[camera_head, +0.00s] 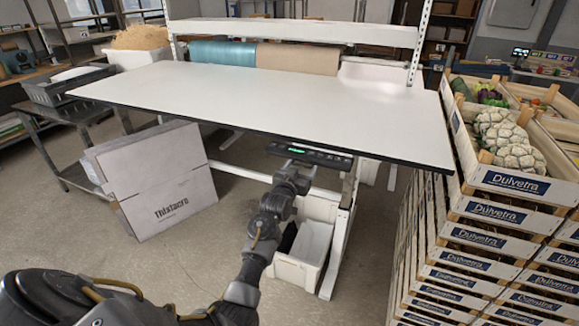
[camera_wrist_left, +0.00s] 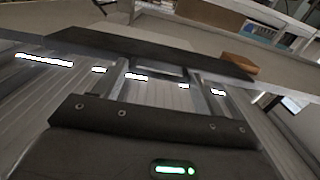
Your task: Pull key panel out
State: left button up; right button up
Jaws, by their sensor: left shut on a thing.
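The key panel (camera_head: 328,157) is a thin dark slab under the front edge of the white table, right of its middle. My left gripper (camera_head: 302,157) reaches up to it from below and in front, and a green light shows on the gripper. In the left wrist view the panel (camera_wrist_left: 150,48) is a dark slab ahead of the gripper. Both fingers of my left gripper (camera_wrist_left: 158,72) reach its near edge and are shut on it. The exact contact at the fingertips is hard to make out. My right gripper is not in view.
The white table (camera_head: 250,95) spans the middle, its top bare. A white bin (camera_head: 300,265) stands on the floor below the panel. A large flat carton (camera_head: 155,180) leans at the left. Stacked wooden crates (camera_head: 480,240) stand close on the right.

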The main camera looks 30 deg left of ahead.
pick_arm(q)
jog(key=shift+s+d, duration=0.2)
jog(key=shift+s, duration=0.05)
jog(key=o, duration=1.1)
jog(key=shift+d, duration=0.1)
jog(key=shift+o, duration=0.2)
jog(key=s+d+b, duration=0.1)
jog(key=s+b, duration=0.2)
jog(key=s, duration=0.7)
jog(key=shift+s+d, duration=0.25)
jog(key=shift+d, duration=0.05)
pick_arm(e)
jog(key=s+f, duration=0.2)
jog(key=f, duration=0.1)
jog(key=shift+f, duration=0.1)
